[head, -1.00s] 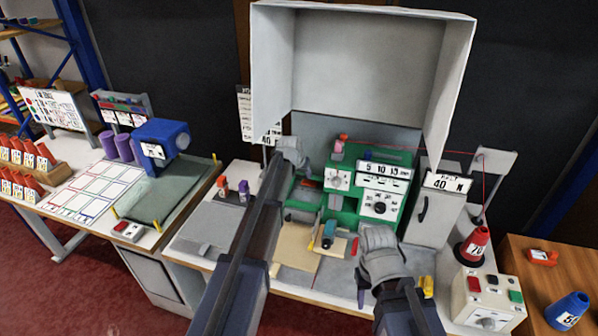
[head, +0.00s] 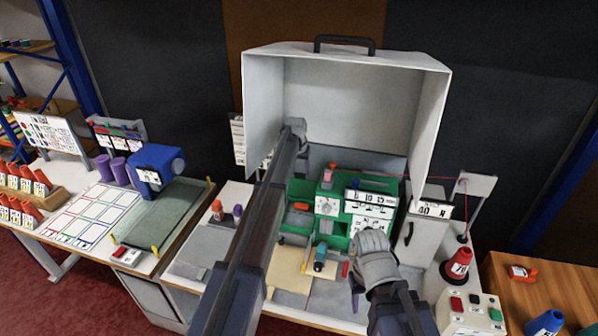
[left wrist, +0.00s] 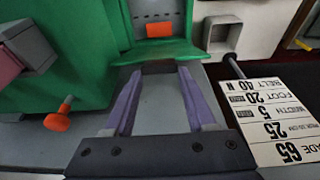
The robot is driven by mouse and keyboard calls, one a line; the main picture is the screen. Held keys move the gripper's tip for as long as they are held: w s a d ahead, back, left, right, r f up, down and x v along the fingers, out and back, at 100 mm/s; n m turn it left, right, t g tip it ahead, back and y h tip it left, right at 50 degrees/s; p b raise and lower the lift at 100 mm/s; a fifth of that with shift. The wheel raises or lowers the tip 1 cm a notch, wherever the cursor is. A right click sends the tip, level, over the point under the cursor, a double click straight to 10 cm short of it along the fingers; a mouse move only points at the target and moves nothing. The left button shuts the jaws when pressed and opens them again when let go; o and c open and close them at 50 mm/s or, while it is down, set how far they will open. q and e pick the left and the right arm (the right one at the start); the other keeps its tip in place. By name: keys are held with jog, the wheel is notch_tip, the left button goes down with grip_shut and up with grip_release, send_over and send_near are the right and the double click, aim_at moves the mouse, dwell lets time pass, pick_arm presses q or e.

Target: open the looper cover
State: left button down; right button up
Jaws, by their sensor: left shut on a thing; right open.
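The green looper machine (head: 327,205) stands on the bench under a raised white hood. My left gripper (left wrist: 160,75) is shut on a small dark tab at the edge of a green panel (left wrist: 165,51), which looks like the looper cover. Beyond that panel, an orange part (left wrist: 160,30) shows in a grey recess. In the head view, the machine's left bay stands open, with an orange part (head: 301,206) in it. My left arm hides the left fingertips there. My right gripper (head: 358,290) is open, in front of the machine and touching nothing that I can make out.
The white hood (head: 350,110) walls in the machine at the back and sides. A card (left wrist: 280,120) hangs beside my left gripper. A grey box (head: 408,240), a red cone (head: 457,264) and a button box (head: 468,312) stand on the right.

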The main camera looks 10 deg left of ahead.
pick_arm(q)
jog(key=shift+w, duration=0.3)
jog(key=c, duration=0.7)
grip_release()
jog(key=o, duration=0.5)
jog(key=p+v, duration=0.7)
jog(key=v, duration=0.1)
jog(key=shift+s+f+p, duration=0.1)
jog(key=shift+p, duration=0.25)
